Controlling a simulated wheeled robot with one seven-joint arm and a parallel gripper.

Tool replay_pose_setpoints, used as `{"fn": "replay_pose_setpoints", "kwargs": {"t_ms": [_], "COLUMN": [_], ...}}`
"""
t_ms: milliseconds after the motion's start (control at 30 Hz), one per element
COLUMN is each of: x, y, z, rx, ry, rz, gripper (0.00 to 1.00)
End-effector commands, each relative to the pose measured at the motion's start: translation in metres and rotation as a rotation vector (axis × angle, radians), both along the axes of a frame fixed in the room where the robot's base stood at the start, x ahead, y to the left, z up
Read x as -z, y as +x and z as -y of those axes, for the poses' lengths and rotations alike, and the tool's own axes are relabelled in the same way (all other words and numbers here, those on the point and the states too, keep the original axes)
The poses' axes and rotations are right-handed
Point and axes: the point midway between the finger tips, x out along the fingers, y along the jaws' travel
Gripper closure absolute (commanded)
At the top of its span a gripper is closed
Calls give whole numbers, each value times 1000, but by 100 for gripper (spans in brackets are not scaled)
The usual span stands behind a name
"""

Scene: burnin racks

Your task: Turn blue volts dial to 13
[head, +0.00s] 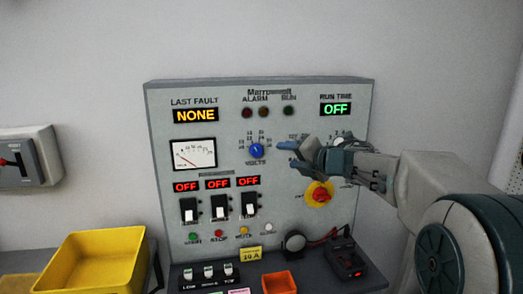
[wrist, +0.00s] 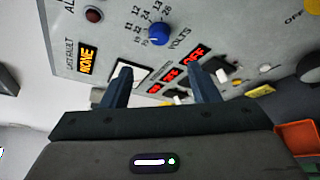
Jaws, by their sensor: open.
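The blue volts dial (head: 257,151) is a round knob on the upper middle of the grey panel (head: 225,100), with numbers around its upper side and the word VOLTS under it. Its pointer setting is too small to tell. My gripper (head: 291,154) is in front of the panel, just right of the dial in the head view. In the wrist view the dial (wrist: 159,33) lies beyond and between the two fingers of my gripper (wrist: 155,82). The fingers are apart, with nothing between them, and do not touch the dial.
Switches (head: 220,206) and red OFF displays sit below the dial, with a meter (head: 193,154) at its left. A yellow bin (head: 100,262) and an orange bin (head: 279,283) stand in front.

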Motion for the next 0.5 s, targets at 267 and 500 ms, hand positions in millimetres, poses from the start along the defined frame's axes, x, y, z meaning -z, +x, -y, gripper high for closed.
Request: {"fn": "replay_pose_setpoints", "kwargs": {"t_ms": [267, 500], "x": [8, 18], "y": [29, 64], "z": [-27, -57], "rx": [-8, -6], "ry": [-2, -1], "rz": [-2, -2], "gripper": [45, 45]}}
